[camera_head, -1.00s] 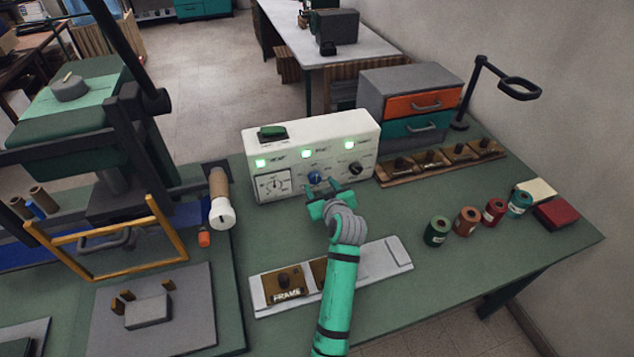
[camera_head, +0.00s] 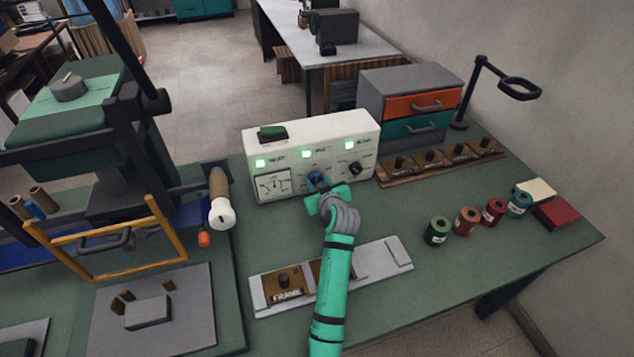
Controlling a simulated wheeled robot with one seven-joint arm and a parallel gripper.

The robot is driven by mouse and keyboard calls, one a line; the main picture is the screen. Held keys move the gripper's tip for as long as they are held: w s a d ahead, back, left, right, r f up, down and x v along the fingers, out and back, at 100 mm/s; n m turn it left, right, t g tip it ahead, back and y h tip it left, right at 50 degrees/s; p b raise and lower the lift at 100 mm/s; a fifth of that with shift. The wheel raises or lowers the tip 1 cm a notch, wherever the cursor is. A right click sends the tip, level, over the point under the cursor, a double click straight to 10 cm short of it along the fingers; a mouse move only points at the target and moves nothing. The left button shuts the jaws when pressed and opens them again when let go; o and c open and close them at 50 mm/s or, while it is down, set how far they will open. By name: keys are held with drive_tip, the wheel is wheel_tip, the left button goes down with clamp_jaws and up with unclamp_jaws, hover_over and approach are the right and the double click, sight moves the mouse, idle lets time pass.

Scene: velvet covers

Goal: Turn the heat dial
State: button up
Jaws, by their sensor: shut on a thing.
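The white control box (camera_head: 315,140) stands on the green bench, with three lit green lamps, a gauge at its lower left and dark knobs on its front. The fingers hide the lower part of the knob. The small panel labels are too blurred to read.
A grey tray (camera_head: 400,252) with brown stamp blocks lies below my arm. Thread spools (camera_head: 437,230) stand to the right. A drawer unit (camera_head: 412,100) is behind right. A press with a yellow frame (camera_head: 110,265) fills the left.

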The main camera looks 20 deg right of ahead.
drive_tip(key=shift+d+m+y, duration=0.15)
drive_tip(key=shift+m+y, duration=0.55)
drive_tip(key=shift+m, duration=0.2)
drive_tip(key=m+y, duration=0.2)
drive_tip(key=m, duration=0.1)
drive_tip(key=shift+d, duration=0.15)
drive_tip(key=m+y, duration=0.2)
drive_tip(key=m, duration=0.1)
drive_tip(key=shift+d+f+m+t, duration=0.1)
drive_tip(key=shift+f+m+t, duration=0.1)
drive_tip(key=shift+m+t, duration=0.15)
drive_tip(key=shift+d+m+y, duration=0.15)
drive_tip(key=shift+m+y, duration=0.15)
drive_tip(key=shift+m, duration=0.05)
drive_tip(key=shift+t, duration=0.25)
drive_tip(key=o, duration=1)
drive_tip(key=shift+o, duration=0.2)
